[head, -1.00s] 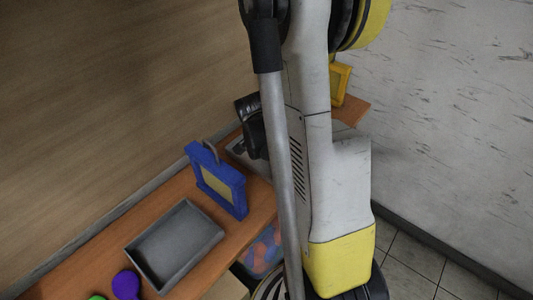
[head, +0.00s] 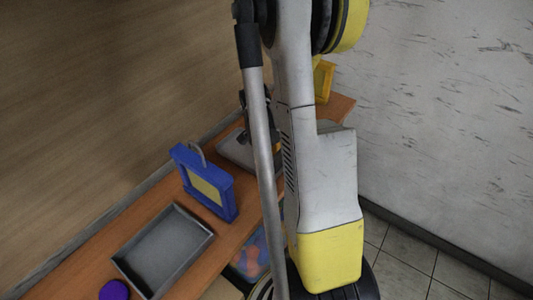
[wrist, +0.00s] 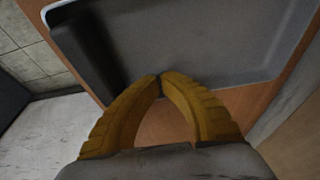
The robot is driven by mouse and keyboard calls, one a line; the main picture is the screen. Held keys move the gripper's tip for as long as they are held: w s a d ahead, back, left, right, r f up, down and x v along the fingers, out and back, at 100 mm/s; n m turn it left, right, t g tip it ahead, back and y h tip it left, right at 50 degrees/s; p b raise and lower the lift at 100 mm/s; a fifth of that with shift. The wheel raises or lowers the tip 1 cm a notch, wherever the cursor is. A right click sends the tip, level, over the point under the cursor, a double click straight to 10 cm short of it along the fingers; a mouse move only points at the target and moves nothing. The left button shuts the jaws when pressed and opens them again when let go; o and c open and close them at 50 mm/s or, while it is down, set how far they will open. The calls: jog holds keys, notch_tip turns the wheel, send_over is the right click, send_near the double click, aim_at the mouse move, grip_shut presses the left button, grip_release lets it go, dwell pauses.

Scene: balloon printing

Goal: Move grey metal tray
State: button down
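One grey metal tray (head: 165,250), shallow and rectangular, lies empty on the orange-brown shelf at lower left in the head view. A second grey tray-like thing (head: 234,152) sits further along the shelf, partly hidden by my arm. A grey tray with a raised rim fills the top of the wrist view (wrist: 200,40), with a dark area along its left side. My gripper's yellow fingers (wrist: 160,82) are closed tip to tip over the tray's near edge. They seem to hold nothing; I cannot tell whether they touch the tray.
A blue frame with a yellow panel (head: 205,184) stands upright between the two trays. A purple round thing (head: 114,290) is at lower left. A yellow frame (head: 323,80) stands at the shelf's far end. The wall (head: 440,110) is close behind; tiled floor (head: 405,262) lies right.

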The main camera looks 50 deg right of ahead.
jog(key=d, duration=0.8)
jog(key=w+d, duration=0.1)
jog(key=d, duration=1.5)
jog(key=shift+w+b, duration=0.35)
jog(key=shift+w, duration=0.05)
jog(key=shift+a, duration=0.1)
